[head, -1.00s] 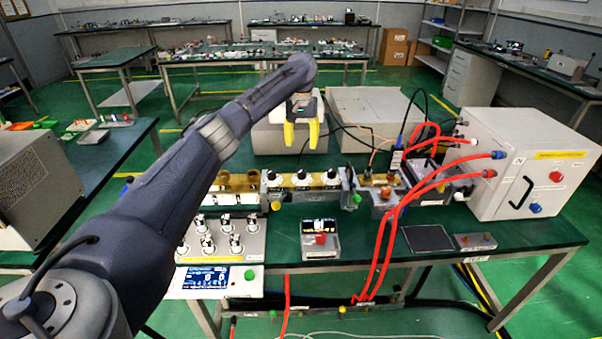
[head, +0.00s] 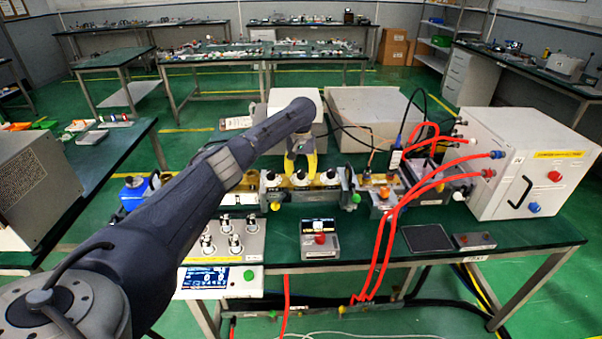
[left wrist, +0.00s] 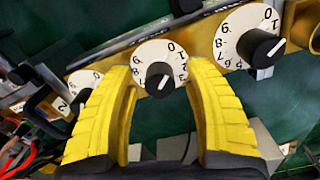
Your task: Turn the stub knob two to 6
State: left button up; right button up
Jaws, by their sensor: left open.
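Three stub knobs with black caps and white numbered dials stand in a row on the yellow-and-grey stub unit. In the left wrist view, the middle knob (left wrist: 160,77) is between my left gripper's (left wrist: 161,72) two yellow fingers, with a gap on each side. The fingers are open and hold nothing. Its white pointer slants, but I cannot read its number surely. Another knob (left wrist: 262,47) is to the right, and a third (left wrist: 79,99) is partly hidden behind the left finger. In the head view, my left gripper (head: 301,178) is down over the row's middle. My right gripper is not in view.
The white generator box (head: 530,165) with red cables (head: 379,240) stands at the right of the bench. A small meter box (head: 320,239) and a panel of several knobs (head: 225,240) sit in front of the row. Bare green bench top (head: 375,215) lies between.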

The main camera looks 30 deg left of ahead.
pick_arm(q)
jog(key=shift+c, duration=0.2)
grip_shut()
dwell(0.3)
